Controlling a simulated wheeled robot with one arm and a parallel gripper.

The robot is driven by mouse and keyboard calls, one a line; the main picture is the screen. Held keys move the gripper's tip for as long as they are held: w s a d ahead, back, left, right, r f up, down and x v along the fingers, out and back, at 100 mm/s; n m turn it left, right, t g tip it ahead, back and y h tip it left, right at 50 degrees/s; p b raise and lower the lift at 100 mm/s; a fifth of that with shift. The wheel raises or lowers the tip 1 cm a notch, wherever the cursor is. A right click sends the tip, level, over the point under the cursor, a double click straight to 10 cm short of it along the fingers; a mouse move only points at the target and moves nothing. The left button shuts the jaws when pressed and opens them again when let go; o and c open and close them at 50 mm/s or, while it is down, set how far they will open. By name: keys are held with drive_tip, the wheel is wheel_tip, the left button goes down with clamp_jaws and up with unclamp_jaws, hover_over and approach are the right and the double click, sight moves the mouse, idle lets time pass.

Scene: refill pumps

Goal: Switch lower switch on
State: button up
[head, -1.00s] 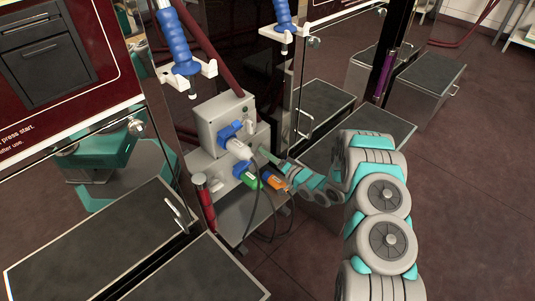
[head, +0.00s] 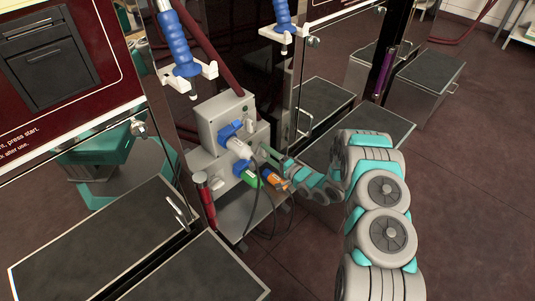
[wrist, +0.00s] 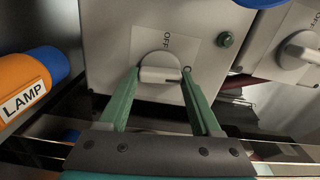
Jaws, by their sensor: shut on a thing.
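The lower switch (wrist: 160,66) is a white round knob with a raised handle, on the grey face of the lower box (head: 200,162). In the wrist view its handle lies across the picture, and the word OFF is above it. A second mark beside its right end is partly covered by a finger. My gripper (wrist: 160,77) has its two green fingers shut on the handle, one at each end. In the head view my gripper (head: 268,154) is at the right side of the box, and the knob is hidden there.
Another knob (wrist: 300,48) with an OFF label is at the right in the wrist view. An orange LAMP plug (wrist: 32,84) is close at the left.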

drive_tip(key=o, duration=1.4)
drive_tip(key=shift+d, duration=0.1)
drive_tip(key=v, duration=0.7)
drive_tip(key=shift+s+d+b, duration=0.25)
drive_tip(key=shift+b, duration=0.15)
